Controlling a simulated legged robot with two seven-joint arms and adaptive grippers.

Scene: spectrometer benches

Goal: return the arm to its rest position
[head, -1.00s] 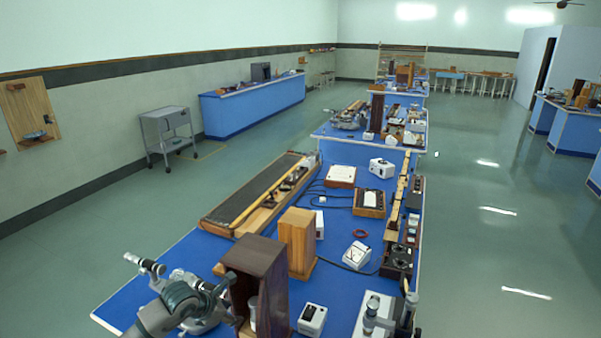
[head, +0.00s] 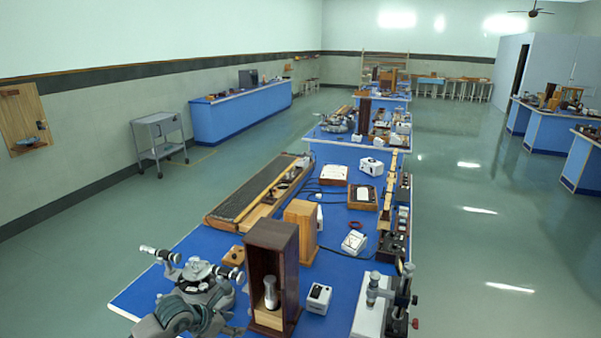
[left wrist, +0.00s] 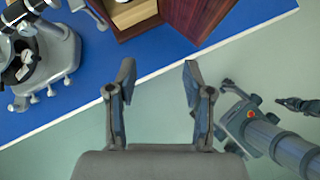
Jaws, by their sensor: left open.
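My left gripper (left wrist: 157,80) is open and empty in the left wrist view, its two fingers apart. It is over the white-edged front of the blue bench (left wrist: 80,95), with green floor also below it. In the head view my left gripper (head: 226,318) is low in the picture, between the grey spectrometer (head: 200,272) and the dark wooden box (head: 272,240). Part of it is hidden or cut off by the lower edge there. The wooden box (left wrist: 200,18) is ahead of the fingertips in the wrist view. My right gripper cannot be made out in either view.
A small white meter (head: 318,297) stands right of the wooden box, and a microscope-like instrument (head: 378,297) is farther right. The spectrometer's base (left wrist: 45,62) is left of my fingers in the wrist view. Open floor (head: 470,290) lies right of the bench.

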